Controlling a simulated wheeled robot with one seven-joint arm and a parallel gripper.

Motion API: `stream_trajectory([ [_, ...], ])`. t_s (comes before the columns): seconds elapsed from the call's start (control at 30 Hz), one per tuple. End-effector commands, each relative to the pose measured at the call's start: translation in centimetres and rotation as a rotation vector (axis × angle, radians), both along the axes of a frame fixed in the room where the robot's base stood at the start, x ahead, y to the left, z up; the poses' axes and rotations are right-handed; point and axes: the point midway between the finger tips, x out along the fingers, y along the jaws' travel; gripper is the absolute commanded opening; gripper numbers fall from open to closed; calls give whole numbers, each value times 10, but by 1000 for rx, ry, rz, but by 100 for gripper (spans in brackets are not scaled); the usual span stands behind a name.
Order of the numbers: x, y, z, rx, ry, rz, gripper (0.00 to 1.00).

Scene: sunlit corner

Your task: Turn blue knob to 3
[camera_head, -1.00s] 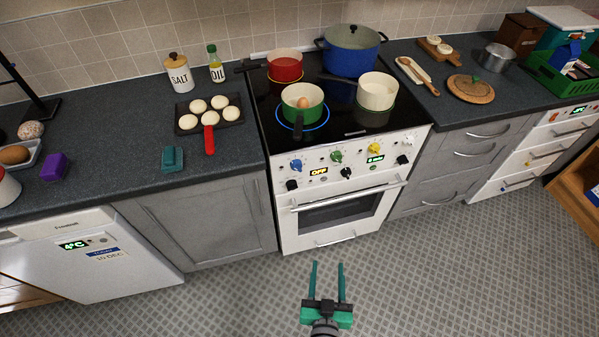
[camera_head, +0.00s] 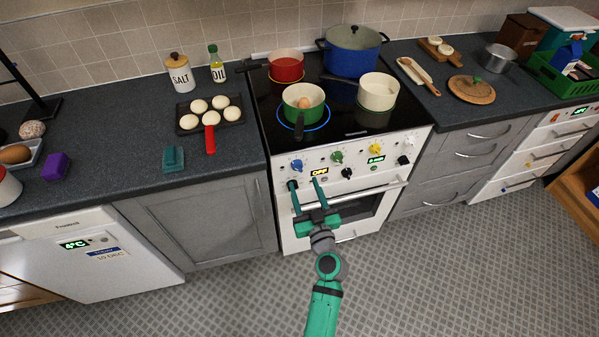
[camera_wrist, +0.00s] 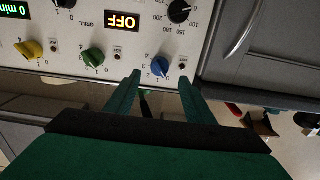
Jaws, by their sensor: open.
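The blue knob (camera_head: 297,165) is at the upper left of the white stove front. It also shows in the wrist view (camera_wrist: 160,66), which is upside down, with small numbers printed around it; I cannot tell which number it points to. My gripper (camera_head: 304,182) is open and empty in front of the stove, its fingertips just below the blue knob in the head view. In the wrist view my gripper's fingertips (camera_wrist: 160,77) spread to either side of the knob, seemingly not touching it.
A green knob (camera_head: 337,157), a yellow knob (camera_head: 375,149) and black knobs share the panel with a display (camera_head: 319,172) reading OFF. The oven handle (camera_head: 350,196) runs below. A green pot (camera_head: 302,112) with an egg sits on a glowing blue ring above.

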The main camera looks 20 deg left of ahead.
Motion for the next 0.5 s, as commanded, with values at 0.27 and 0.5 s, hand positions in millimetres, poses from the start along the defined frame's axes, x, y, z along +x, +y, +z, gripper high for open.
stream_trajectory([
  [0.27, 39, 27, 1, 1, 0, 1, 49],
  [0.5, 54, 36, 0, 0, 0, -1, 49],
])
